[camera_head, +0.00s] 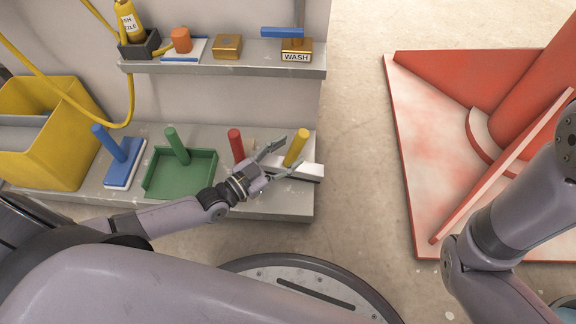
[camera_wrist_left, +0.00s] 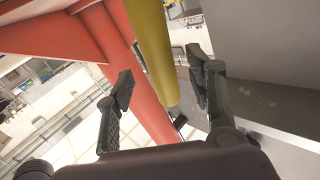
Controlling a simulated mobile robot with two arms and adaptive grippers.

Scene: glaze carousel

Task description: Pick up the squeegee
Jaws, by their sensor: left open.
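The squeegee, with its upright yellow handle (camera_head: 297,148) and a pale head with a dark lower edge (camera_head: 308,172), stands near the right end of the lower grey shelf. My left gripper (camera_head: 287,158) reaches in from the left with its fingers spread, one on either side of the handle. In the left wrist view the yellow handle (camera_wrist_left: 154,45) runs between the two open fingers (camera_wrist_left: 162,80), with gaps beside it. I cannot tell whether a finger touches it. My right gripper is out of view.
A red-handled tool (camera_head: 236,145), a green-handled tool on a green tray (camera_head: 180,180) and a blue-handled tool (camera_head: 118,160) stand left along the lower shelf (camera_head: 270,205). An upper shelf (camera_head: 220,65) holds a bottle and blocks. A red structure (camera_head: 440,120) stands right, beyond clear floor.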

